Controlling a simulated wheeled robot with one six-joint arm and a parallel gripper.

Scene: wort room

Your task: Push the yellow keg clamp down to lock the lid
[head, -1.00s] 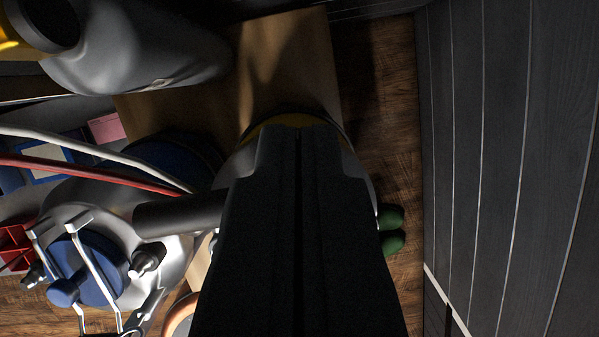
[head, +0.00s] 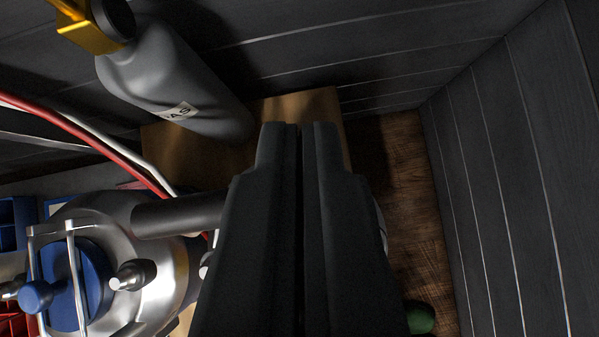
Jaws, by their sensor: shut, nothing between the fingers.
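My gripper (head: 300,128) fills the middle of the head view, its two dark fingers side by side with only a thin line between them, shut and empty. A silver keg (head: 170,290) stands at lower left, with a round blue lid (head: 85,285), a blue knob (head: 35,295) and metal wire bars (head: 75,255) across it. The gripper is to the right of this keg in the picture. I cannot make out a yellow keg clamp; the gripper hides what lies behind it. A dark grey cylinder (head: 180,213) reaches from the keg's side to behind the gripper.
A grey gas cylinder (head: 175,90) with a yellow top fitting (head: 85,28) stands at upper left on a wooden surface (head: 165,155). Red (head: 95,145) and white (head: 120,148) hoses run at left. Dark panelled walls (head: 510,170) close the back and right. A green thing (head: 420,318) lies at lower right.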

